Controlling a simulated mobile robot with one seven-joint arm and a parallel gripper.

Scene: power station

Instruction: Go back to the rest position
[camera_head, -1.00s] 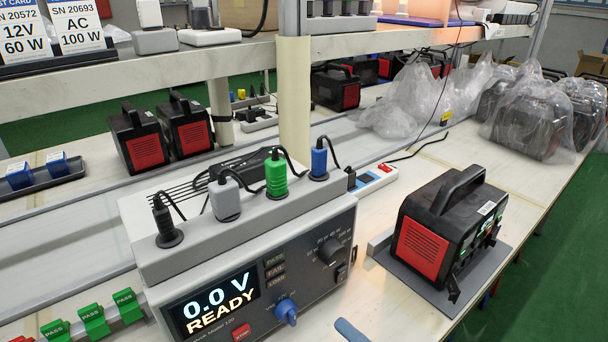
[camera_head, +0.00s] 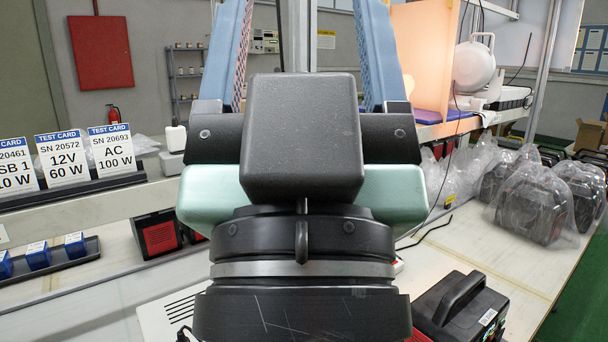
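My gripper (camera_head: 305,30) fills the middle of the head view, raised in front of the bench and pointing up and away. Its two blue fingers stand wide apart, one on each side of the dark housing. Their tips reach the top edge of the picture. I see nothing held between them. The gripper and wrist hide most of the test meter and the middle of the bench.
A black power station (camera_head: 462,312) stands on the bench at lower right. Bagged units (camera_head: 530,200) lie behind it. Test cards (camera_head: 65,160) stand on the left shelf, above small blue blocks (camera_head: 38,255). A red and black unit (camera_head: 157,235) is partly hidden by my arm.

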